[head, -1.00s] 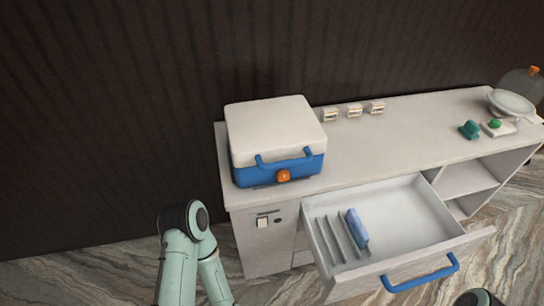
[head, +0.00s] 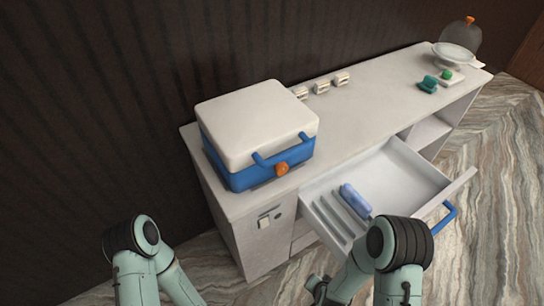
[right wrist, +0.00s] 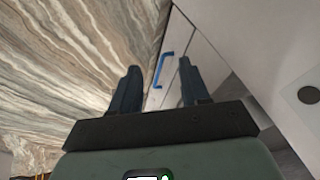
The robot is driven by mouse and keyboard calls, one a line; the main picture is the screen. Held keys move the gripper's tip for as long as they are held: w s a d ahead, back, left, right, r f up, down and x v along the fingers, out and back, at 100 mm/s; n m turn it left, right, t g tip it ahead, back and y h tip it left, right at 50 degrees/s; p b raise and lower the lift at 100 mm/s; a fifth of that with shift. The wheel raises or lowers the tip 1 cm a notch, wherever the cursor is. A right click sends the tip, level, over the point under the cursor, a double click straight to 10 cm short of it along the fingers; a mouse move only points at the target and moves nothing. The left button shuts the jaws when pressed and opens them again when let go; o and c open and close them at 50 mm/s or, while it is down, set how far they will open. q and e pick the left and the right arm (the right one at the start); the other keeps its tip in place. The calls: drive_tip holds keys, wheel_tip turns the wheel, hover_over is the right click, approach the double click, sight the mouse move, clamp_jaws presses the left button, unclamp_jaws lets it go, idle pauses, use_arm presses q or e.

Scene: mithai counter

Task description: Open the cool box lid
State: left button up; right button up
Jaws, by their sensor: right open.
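The cool box (head: 232,172) stands on the left end of the counter, with a blue body and a white lid (head: 250,115). The lid is down on the body. A blue handle (head: 262,158) and an orange latch (head: 281,169) are on its front. My right gripper (right wrist: 158,88) is open and empty in the right wrist view, with the drawer's blue handle beyond its fingers. My right arm shows at the lower right of the head view, in front of the drawer and apart from the cool box. My left arm shows at lower left, but its gripper is out of view.
An open drawer (head: 405,172) juts out below the counter (head: 375,108), with a blue-lilac packet (head: 355,199) among its dividers. Teal and green items (head: 428,84) and a scale (head: 455,55) sit at the far end.

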drive_tip(key=w+a+r+m+t+b, duration=0.2)
drive_tip(key=w+a+r+t, duration=0.2)
drive_tip(key=w+r, duration=0.35)
drive_tip(key=m+t+h+b, duration=0.4)
drive_tip(key=m+t+b, duration=0.3)
drive_tip(key=m+t, duration=0.45)
approach(287, 158)
use_arm(q)
wheel_tip(287, 158, down, 9)
drive_tip(key=shift+w+t, duration=0.3)
drive_tip(key=shift+w, duration=0.05)
use_arm(e)
drive_tip(key=shift+m+g, duration=0.55)
drive_tip(key=shift+m, duration=0.1)
drive_tip(key=x, duration=1.1)
drive_tip(key=shift+r, duration=0.35)
drive_tip(key=shift+c, duration=0.4)
use_arm(q)
drive_tip(key=shift+r, duration=0.1)
use_arm(e)
clamp_jaws()
